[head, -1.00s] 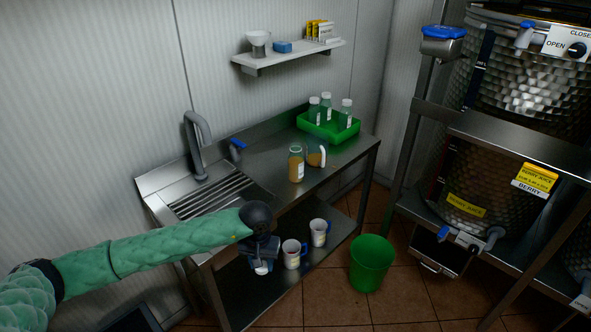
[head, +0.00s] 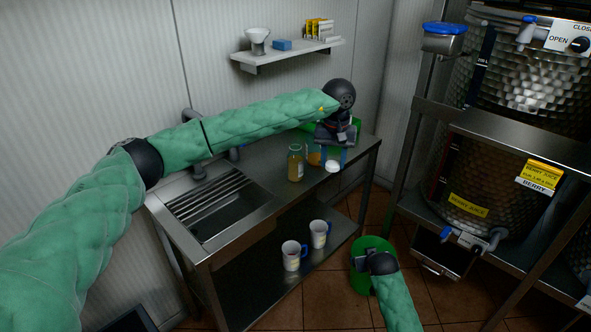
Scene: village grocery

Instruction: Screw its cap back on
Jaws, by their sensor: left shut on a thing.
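My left gripper (head: 333,160) reaches over the right part of the steel counter, pointing down. It is shut on a small white cap (head: 333,166), which shows below its blue fingers. A bottle of orange-brown juice (head: 295,164) stands upright on the counter, to the left of the cap and apart from it. No cap shows on the bottle's top. My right gripper (head: 362,262) is low at the front, in front of the green bin; its fingers are too small and dark to read.
A jug (head: 314,158) stands just right of the bottle, partly hidden by my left gripper. The green tray (head: 358,127) behind is mostly covered. The sink (head: 222,212) is left. Two mugs (head: 291,255) stand on the lower shelf. The green bin (head: 372,242) is on the floor.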

